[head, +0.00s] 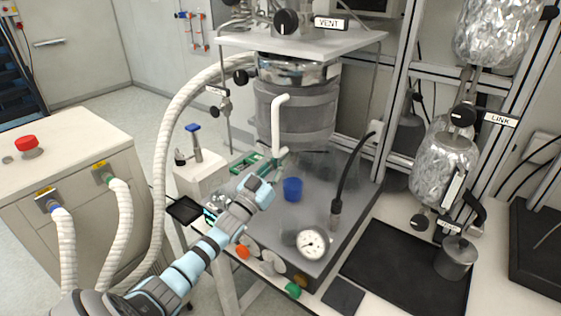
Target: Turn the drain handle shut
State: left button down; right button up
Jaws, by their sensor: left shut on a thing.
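The steel reactor vessel (293,108) hangs in the middle of the head view, with a bent white bar (277,128) in front of it. A green handle (246,160), which looks like the drain handle, lies low at the vessel's left front. The fingertips are small here, and the grip's exact place on the handle is hard to see. The drain outlet itself is hidden. My right gripper is not in view.
A blue cup (293,188) stands just right of my gripper. A round gauge (312,243) and a black hose (348,178) are further right. A white corrugated hose (165,150) curves past on the left. A cabinet with a red button (27,143) stands far left.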

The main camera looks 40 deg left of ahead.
pick_arm(q)
jog(key=m+h+b, duration=0.2)
jog(key=m, duration=0.2)
jog(key=shift+d+f+m, duration=0.1)
jog(key=shift+f+m, duration=0.05)
jog(key=shift+m, duration=0.25)
jog(key=m+h, duration=0.1)
jog(key=m, duration=0.1)
jog(key=shift+m+g+h+b, duration=0.3)
jog(key=shift+g+h+b, duration=0.05)
jog(key=shift+g+h, duration=0.05)
jog(key=m+h, duration=0.1)
jog(key=m, duration=0.1)
jog(key=shift+m+g, duration=0.3)
jog(key=m+g, duration=0.1)
jog(key=m, duration=0.1)
jog(key=m+h+p, duration=0.1)
jog(key=m, duration=0.2)
jog(key=shift+d+m+g, duration=0.2)
jog(key=shift+m+g, duration=0.1)
jog(key=shift+g, duration=0.1)
jog(key=m+p, duration=0.1)
jog(key=m, duration=0.1)
jog(key=m+g+h+p, duration=0.1)
jog(key=m, duration=0.1)
jog(key=shift+g, duration=0.3)
jog(key=shift+m+g+p, duration=0.4)
jog(key=shift+m+p, duration=0.35)
jog(key=shift+m, duration=0.25)
jog(key=shift+f, duration=0.1)
